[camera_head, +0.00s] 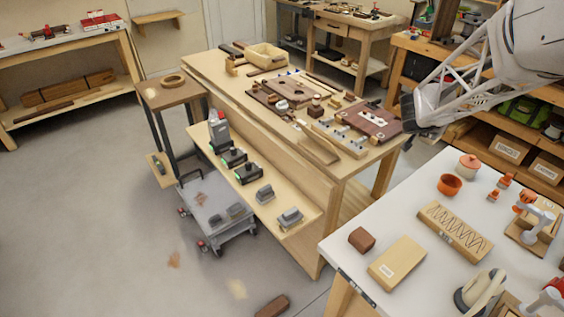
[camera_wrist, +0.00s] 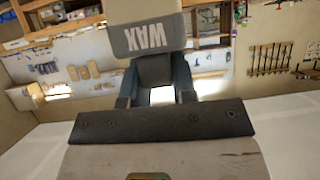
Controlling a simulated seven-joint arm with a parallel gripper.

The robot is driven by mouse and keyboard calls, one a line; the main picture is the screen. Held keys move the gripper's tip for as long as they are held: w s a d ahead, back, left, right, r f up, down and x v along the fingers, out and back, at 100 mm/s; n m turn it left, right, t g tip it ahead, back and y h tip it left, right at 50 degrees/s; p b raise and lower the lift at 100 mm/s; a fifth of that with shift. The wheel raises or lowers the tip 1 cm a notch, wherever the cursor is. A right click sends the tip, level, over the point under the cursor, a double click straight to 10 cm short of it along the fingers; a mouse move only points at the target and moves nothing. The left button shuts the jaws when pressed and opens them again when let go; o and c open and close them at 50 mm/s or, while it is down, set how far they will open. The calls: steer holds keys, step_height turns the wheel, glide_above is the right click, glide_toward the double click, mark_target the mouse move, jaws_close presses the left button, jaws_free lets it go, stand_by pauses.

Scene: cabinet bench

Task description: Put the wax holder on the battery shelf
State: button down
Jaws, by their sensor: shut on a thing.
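My gripper (camera_head: 412,112) hangs at the upper right of the head view, by the right end of the wooden bench. In the wrist view my gripper (camera_wrist: 158,92) has its dark fingers shut on the wax holder (camera_wrist: 148,35). The wax holder has a pale body and a grey label reading WAX, upside down in that view. I cannot make it out clearly in the head view. The battery shelf (camera_head: 282,195) is a pale board along the bench's near side, below its top. It carries several grey and black battery units, some with green lights.
The wooden bench top (camera_head: 205,75) holds wooden boards, a tray and small parts. A grey cart (camera_head: 195,205) stands under the shelf's left side. A white table (camera_head: 345,240) with a red pot and blocks fills the lower right. Small gaps show between the shelf's units.

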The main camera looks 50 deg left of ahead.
steer(key=s+a+f, duration=0.4)
steer(key=s+a, duration=1.2)
steer(key=s, duration=0.2)
steer(key=s+a+f, duration=0.3)
steer(key=s+a, duration=1.2)
steer(key=s, duration=0.3)
step_height(320, 180, down, 21)
steer(key=shift+a+m+h, duration=0.25)
steer(key=shift+m+h, duration=0.05)
steer(key=shift+f, duration=0.1)
step_height(320, 180, down, 6)
steer(key=shift+f, duration=0.15)
steer(key=shift+f, duration=1.8)
steer(key=shift+f, duration=0.15)
